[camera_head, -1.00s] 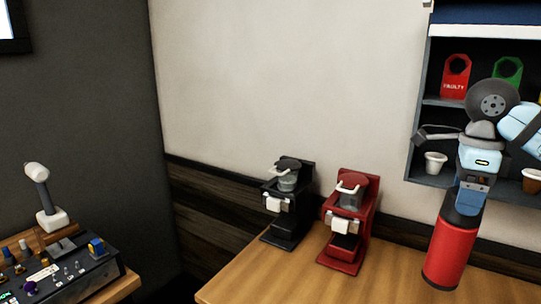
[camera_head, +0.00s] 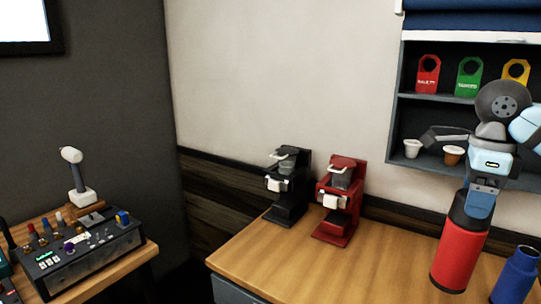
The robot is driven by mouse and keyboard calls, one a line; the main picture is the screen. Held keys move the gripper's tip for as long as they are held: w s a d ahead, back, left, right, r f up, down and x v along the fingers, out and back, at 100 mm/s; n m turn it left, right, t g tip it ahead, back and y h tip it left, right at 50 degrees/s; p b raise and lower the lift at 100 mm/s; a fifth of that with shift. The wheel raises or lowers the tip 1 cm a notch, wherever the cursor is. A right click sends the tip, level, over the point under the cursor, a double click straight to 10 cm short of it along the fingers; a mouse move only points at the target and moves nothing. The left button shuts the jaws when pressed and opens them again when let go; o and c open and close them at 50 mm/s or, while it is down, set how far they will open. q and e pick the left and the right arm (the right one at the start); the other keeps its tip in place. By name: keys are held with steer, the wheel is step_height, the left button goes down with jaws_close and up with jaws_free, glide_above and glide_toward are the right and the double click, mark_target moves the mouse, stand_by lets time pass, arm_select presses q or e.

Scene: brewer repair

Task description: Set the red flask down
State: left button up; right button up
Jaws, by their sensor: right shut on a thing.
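The red flask (camera_head: 459,255) with a black top is at the right of the head view, upright with a slight tilt. My right gripper (camera_head: 480,200) is above it, shut on its black top. The flask's lower end shows in front of the wooden counter (camera_head: 390,260); I cannot tell whether it touches the counter. My left gripper is not in view.
A blue flask (camera_head: 516,277) stands close to the right of the red one. A red brewer (camera_head: 338,208) and a black brewer (camera_head: 288,190) stand on the counter to the left. A shelf (camera_head: 436,97) with tags and cups hangs behind. A control box (camera_head: 85,255) is at far left.

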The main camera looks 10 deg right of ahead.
steer(key=shift+s, duration=0.3)
steer(key=shift+s+a+f+n, duration=0.15)
steer(key=shift+s+a+n, duration=0.05)
steer(key=shift+n, duration=0.1)
steer(key=shift+w+a+f+n+p, duration=0.5)
steer(key=shift+w+f+n, duration=0.1)
steer(key=shift+f+n, duration=0.2)
arm_select(q)
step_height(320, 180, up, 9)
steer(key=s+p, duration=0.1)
steer(key=p, duration=0.7)
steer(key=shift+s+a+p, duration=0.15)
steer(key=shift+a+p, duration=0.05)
steer(key=shift+p, duration=0.1)
arm_select(e)
steer(key=s+a+f+n, duration=0.2)
steer(key=a+f+n, duration=1.4)
steer(key=n, duration=0.7)
steer(key=shift+a+f+n, duration=0.15)
steer(key=shift+f+n, duration=0.25)
steer(key=shift+f, duration=0.55)
